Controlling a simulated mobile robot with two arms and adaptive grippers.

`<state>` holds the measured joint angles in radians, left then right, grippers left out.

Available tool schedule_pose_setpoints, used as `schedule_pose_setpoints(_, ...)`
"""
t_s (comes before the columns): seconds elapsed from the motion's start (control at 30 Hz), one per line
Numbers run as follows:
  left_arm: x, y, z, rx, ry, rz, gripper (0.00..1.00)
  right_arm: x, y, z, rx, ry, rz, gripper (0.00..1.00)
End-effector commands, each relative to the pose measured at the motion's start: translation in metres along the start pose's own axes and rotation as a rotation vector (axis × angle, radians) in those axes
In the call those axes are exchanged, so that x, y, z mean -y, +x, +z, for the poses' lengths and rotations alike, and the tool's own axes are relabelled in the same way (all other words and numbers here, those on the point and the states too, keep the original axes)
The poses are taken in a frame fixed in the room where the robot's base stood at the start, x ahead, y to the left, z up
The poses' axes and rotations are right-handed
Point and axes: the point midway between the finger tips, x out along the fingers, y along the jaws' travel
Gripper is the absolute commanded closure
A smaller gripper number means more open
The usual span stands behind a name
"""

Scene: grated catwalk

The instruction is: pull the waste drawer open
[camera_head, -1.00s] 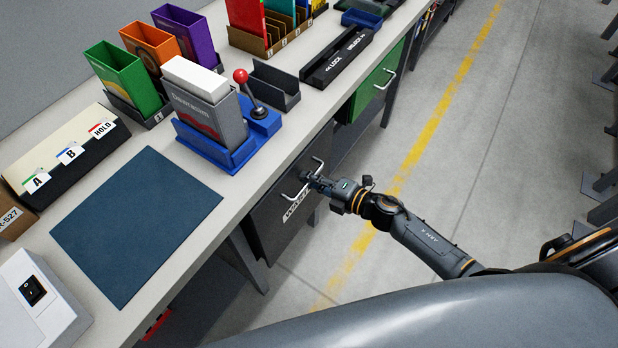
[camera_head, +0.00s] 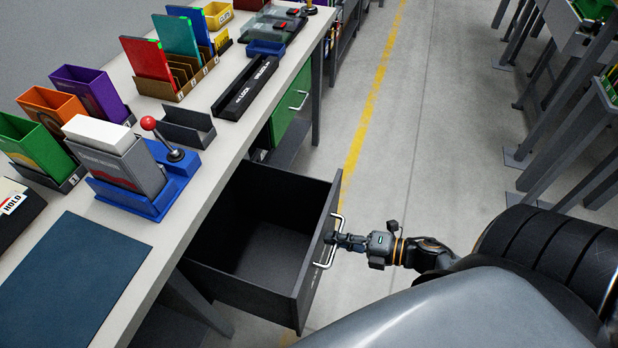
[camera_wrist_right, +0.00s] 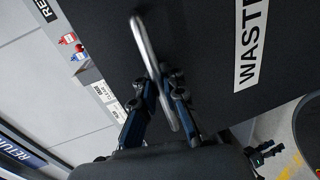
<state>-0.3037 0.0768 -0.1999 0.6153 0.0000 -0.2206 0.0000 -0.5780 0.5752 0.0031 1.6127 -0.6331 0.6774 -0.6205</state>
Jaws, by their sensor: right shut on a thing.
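The black waste drawer (camera_head: 262,230) is pulled well out from under the bench, and its inside looks empty. Its front carries a silver bar handle (camera_head: 329,241). My right gripper (camera_head: 333,239) is shut on this handle. In the right wrist view the handle (camera_wrist_right: 150,60) runs between the two fingers (camera_wrist_right: 163,95), and the drawer's dark front shows a white WASTE label (camera_wrist_right: 250,45).
The bench top (camera_head: 165,230) holds a blue mat (camera_head: 70,275), a blue stand (camera_head: 150,195) with a red-knobbed lever, and several coloured bins. A green drawer (camera_head: 290,110) is shut farther along. Clear floor with a yellow line (camera_head: 370,100) lies to the right.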

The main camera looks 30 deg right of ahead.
Motion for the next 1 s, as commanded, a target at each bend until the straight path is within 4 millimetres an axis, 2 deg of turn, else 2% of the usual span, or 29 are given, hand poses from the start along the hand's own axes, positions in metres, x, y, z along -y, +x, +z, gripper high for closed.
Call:
schedule_pose_setpoints(0.1, 0.005, -0.001, -0.007, -0.010, 0.002, -0.006, 0.60, 0.004, -0.020, 0.000, 0.001, 0.001, -0.001, 1.00)
schedule_pose_setpoints(0.23, 0.006, -0.001, -0.010, -0.015, 0.002, -0.007, 0.60, 0.006, -0.033, 0.000, 0.000, 0.000, 0.000, 1.00)
schedule_pose_setpoints(0.7, 0.005, -0.002, -0.007, -0.011, 0.002, -0.006, 0.60, 0.007, -0.039, 0.001, -0.001, -0.001, 0.003, 1.00)
schedule_pose_setpoints(0.73, 0.005, -0.002, -0.006, -0.010, 0.002, -0.005, 0.60, 0.007, -0.039, 0.001, -0.001, -0.002, 0.004, 0.90)
schedule_pose_setpoints(0.8, 0.004, -0.002, -0.006, -0.009, 0.002, -0.005, 0.60, 0.007, -0.039, 0.001, -0.001, -0.001, 0.003, 0.81)
schedule_pose_setpoints(1.0, 0.003, -0.001, -0.004, -0.007, 0.001, -0.004, 0.60, 0.007, -0.039, 0.000, -0.001, -0.001, 0.002, 0.81)
